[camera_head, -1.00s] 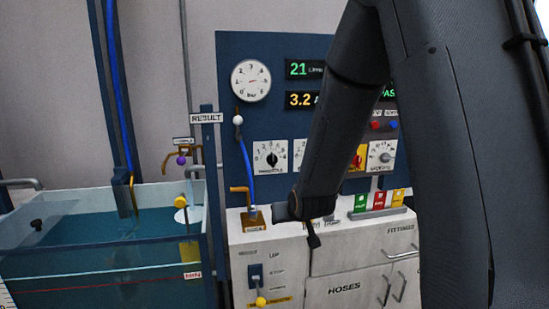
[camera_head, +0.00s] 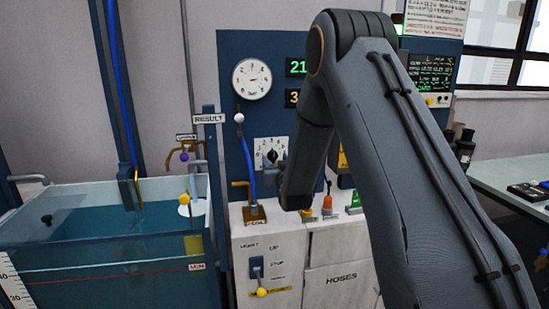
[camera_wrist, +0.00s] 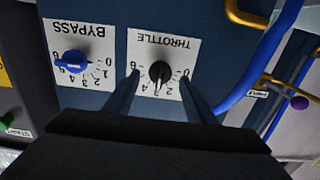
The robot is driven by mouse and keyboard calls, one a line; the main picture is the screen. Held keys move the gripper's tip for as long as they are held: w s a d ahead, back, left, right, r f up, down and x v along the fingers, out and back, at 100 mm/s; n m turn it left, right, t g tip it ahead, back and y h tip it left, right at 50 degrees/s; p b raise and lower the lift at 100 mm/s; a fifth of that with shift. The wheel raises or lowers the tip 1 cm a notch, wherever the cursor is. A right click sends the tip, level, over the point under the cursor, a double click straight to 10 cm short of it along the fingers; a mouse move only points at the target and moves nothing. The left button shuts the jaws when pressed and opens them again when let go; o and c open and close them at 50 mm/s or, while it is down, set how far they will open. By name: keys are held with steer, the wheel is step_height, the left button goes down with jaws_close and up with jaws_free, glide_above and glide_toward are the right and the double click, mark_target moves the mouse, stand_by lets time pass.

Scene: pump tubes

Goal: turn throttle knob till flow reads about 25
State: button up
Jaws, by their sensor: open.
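The black throttle knob (camera_head: 272,155) is on a white numbered plate on the blue panel. In the wrist view the throttle knob (camera_wrist: 159,73) shows upside down, its pointer around 3. My gripper (camera_wrist: 158,76) is open, its two dark fingers reaching toward the panel on either side of the knob. I cannot tell whether they touch it.
The blue bypass knob (camera_wrist: 75,62) is beside the throttle plate. A pressure gauge (camera_head: 251,79) is above. A blue hose (camera_head: 247,160) runs down left of the throttle plate. The white cabinet (camera_head: 290,250) stands below, and a water tank (camera_head: 110,240) is at left.

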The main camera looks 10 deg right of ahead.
steer(key=shift+w, duration=1.2)
steer(key=c, duration=1)
steer(key=shift+m+b, duration=0.9)
steer(key=shift+m, duration=0.2)
steer(key=shift+c, duration=0.2)
steer(key=o, duration=1)
steer(key=shift+o, duration=0.2)
steer(key=s+b, duration=0.1)
steer(key=s, duration=0.7)
steer(key=shift+b, duration=0.35)
